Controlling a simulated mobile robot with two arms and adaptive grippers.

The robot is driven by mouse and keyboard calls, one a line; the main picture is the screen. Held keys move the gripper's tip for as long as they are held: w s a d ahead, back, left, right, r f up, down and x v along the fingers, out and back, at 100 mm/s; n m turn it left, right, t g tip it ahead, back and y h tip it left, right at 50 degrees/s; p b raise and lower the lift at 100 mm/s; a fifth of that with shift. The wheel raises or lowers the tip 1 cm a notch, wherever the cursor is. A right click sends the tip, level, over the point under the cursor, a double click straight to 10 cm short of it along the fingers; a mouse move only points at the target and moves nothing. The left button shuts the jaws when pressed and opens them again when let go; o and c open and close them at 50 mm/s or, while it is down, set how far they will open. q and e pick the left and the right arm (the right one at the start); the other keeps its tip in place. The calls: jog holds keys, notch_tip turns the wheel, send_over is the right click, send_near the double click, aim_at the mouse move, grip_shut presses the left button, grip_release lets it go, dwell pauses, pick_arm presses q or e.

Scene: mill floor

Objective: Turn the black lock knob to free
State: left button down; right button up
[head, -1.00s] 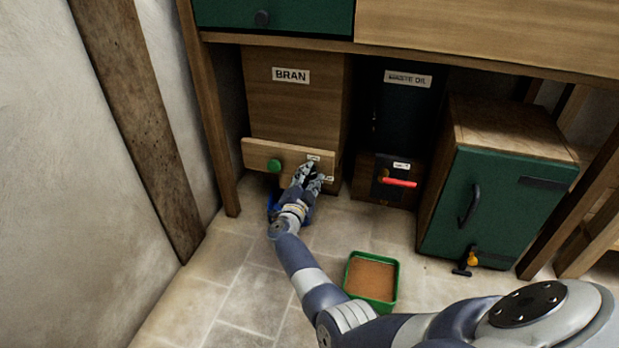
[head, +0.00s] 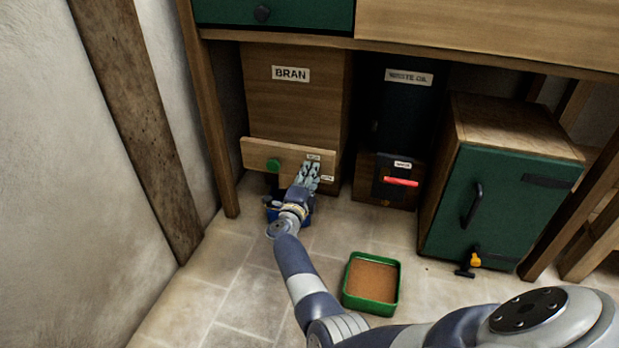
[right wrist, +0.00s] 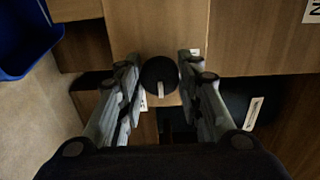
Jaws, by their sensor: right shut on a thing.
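The black lock knob (right wrist: 157,73), round with a pale pointer mark, shows in the right wrist view between the fingers of my right gripper (right wrist: 159,77). The pale mark points toward the bottom of that picture. My right gripper (head: 308,170) is shut on it at the right part of the wooden front board (head: 250,153) of the BRAN bin (head: 292,110). In the head view my fingers hide the knob. Two small white labels (head: 313,157) sit beside my fingers, too small to read. A green knob (head: 273,165) is on the board's left. My left gripper is not in view.
A blue container (right wrist: 22,38) lies below the board, partly behind my right wrist. A green tray (head: 347,290) of brown material stands on the floor.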

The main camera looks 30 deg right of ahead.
jog(key=shift+f, duration=0.1)
dwell(0.4)
jog(key=o, duration=1.1)
